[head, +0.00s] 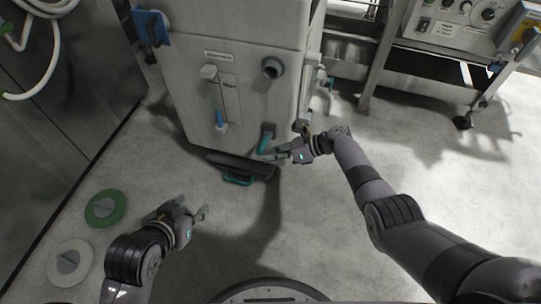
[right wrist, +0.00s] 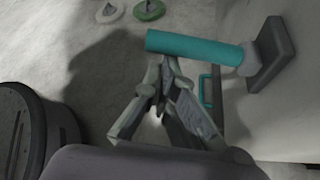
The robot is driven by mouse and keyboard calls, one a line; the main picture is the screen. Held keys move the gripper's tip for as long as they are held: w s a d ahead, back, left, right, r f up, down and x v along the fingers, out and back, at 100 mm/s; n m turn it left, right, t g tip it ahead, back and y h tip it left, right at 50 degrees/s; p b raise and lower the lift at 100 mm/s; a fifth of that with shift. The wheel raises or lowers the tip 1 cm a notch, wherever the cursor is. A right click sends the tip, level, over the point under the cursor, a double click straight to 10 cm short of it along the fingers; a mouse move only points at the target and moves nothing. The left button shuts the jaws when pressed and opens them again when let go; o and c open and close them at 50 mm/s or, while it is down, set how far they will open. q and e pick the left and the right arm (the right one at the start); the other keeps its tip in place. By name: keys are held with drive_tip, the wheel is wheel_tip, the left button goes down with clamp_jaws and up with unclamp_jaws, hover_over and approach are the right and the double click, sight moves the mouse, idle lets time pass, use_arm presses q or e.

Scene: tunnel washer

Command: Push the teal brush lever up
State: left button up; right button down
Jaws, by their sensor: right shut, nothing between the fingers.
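The teal brush lever (head: 265,141) sticks out low on the front of the pale washer cabinet. In the right wrist view the lever (right wrist: 197,47) is a teal cylinder on a grey neck and dark square mount. My right gripper (head: 274,156) is shut and empty. Its fingertips (right wrist: 161,75) are right by the lever's underside in the head view; I cannot tell whether they touch it. My left gripper (head: 188,212) hangs above the floor at the lower left, away from the lever; its jaw opening is unclear.
Green (head: 106,208) and white (head: 70,262) discs lie on the floor at left.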

use_arm(q)
drive_tip(key=s+a+f+g+p, duration=0.1)
drive_tip(key=s+a+f+g, duration=0.1)
drive_tip(key=s, duration=0.4)
drive_tip(key=shift+f+g+y, duration=0.3)
drive_tip(key=shift+g+y, duration=0.1)
drive_tip(key=shift+g, duration=0.2)
use_arm(e)
drive_tip(key=shift+w+r, duration=0.2)
drive_tip(key=shift+r, duration=0.75)
drive_tip(key=shift+s+f, duration=0.1)
